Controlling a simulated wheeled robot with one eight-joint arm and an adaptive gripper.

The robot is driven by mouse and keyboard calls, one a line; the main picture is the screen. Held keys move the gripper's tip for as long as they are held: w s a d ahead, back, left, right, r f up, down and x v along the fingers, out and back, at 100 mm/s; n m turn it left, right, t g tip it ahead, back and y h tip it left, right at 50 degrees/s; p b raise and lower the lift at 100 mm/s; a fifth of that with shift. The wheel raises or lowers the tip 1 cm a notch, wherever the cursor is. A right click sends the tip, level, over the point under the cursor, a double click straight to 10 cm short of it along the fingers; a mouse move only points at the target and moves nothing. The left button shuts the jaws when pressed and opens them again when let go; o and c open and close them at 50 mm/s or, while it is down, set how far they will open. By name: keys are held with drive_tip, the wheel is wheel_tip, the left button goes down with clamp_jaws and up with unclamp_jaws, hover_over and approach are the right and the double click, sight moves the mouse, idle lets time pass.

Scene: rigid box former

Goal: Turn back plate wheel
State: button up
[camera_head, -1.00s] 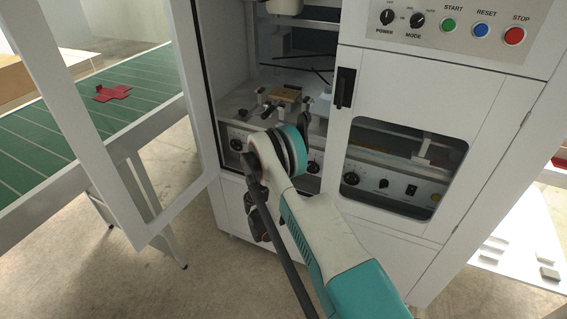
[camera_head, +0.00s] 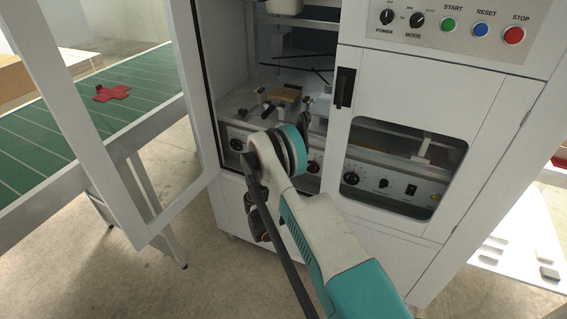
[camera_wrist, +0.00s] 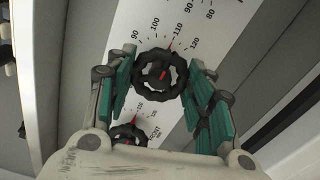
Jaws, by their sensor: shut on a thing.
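A black lobed hand wheel (camera_wrist: 160,76) with a red mark at its hub sits on a white dial plate in the wrist view. Numbers such as 90, 100, 110 and 120 ring its far side. My gripper (camera_wrist: 163,72) has its teal-padded fingers on either side of this wheel, shut on its rim. A second black wheel (camera_wrist: 129,136) with its own scale lies nearer the palm, partly covered by my gripper. In the head view my arm hides the fingers and the held wheel. I cannot read a label naming the held wheel.
An open white machine door (camera_head: 150,220) stands left of my arm, and a closed door with a black handle (camera_head: 344,88) is at right. More dials (camera_head: 351,178) show behind the window. A green conveyor (camera_head: 60,130) with a red cross-shaped blank (camera_head: 113,93) lies at left.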

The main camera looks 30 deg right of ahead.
drive_tip(key=o, duration=1.1)
drive_tip(key=shift+c, duration=0.2)
